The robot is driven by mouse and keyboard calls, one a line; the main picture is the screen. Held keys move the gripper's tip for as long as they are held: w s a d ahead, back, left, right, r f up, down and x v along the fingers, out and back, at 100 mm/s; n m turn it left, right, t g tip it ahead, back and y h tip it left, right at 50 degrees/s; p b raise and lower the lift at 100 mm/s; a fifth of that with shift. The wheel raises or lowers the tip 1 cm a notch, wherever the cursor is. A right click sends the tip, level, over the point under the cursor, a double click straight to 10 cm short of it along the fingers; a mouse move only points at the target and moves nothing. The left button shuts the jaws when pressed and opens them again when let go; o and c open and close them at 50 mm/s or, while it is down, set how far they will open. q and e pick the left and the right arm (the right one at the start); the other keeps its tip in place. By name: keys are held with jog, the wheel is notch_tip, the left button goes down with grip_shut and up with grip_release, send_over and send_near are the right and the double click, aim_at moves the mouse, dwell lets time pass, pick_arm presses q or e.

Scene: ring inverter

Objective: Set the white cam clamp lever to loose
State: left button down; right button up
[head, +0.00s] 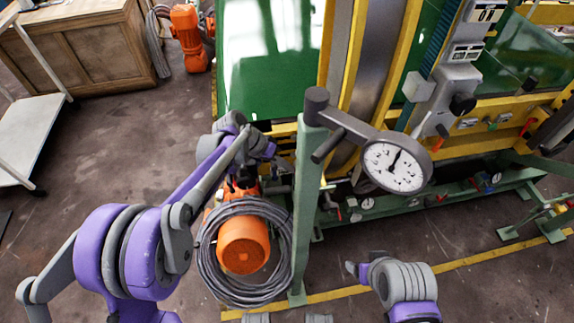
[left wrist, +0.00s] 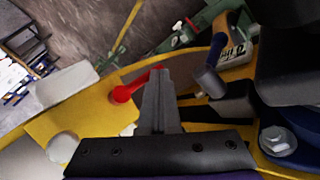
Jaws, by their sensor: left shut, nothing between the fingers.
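My left gripper (left wrist: 158,75) is shut and empty in the left wrist view, its narrow grey fingers together over a yellow frame part (left wrist: 85,115). A pale block-shaped piece (left wrist: 66,84) and a pale round knob (left wrist: 62,147) are on that frame, left of the fingers. I cannot tell whether either is the white cam clamp lever. In the head view my left gripper (head: 262,150) is beside the green post, near the yellow frame, and its fingers are too small to make out. Part of my right arm is at the lower right; I see no gripper fingers on it.
A red lever (left wrist: 130,90) is just left of the fingers, and a grey-ended handle (left wrist: 210,83) is to their right. A green post (head: 306,215) with a dial gauge (head: 396,167) stands right of my left arm. An orange motor (head: 243,245) inside coiled hose is below.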

pick_arm(q)
jog(key=shift+f, duration=0.1)
jog(key=shift+s+d+f+n+g+b, duration=0.1)
jog(key=shift+s+f+n+g+b, duration=0.15)
jog(key=shift+s+g, duration=0.3)
jog(key=shift+s+d+f+n+g+b, duration=0.1)
jog(key=shift+s+n+g+b, duration=0.15)
jog(key=shift+g, duration=0.4)
jog(key=shift+s, duration=0.15)
dwell(0.4)
jog(key=shift+r, duration=0.1)
dwell(1.1)
jog(key=shift+r+p, duration=0.55)
jog(key=shift+r, duration=0.2)
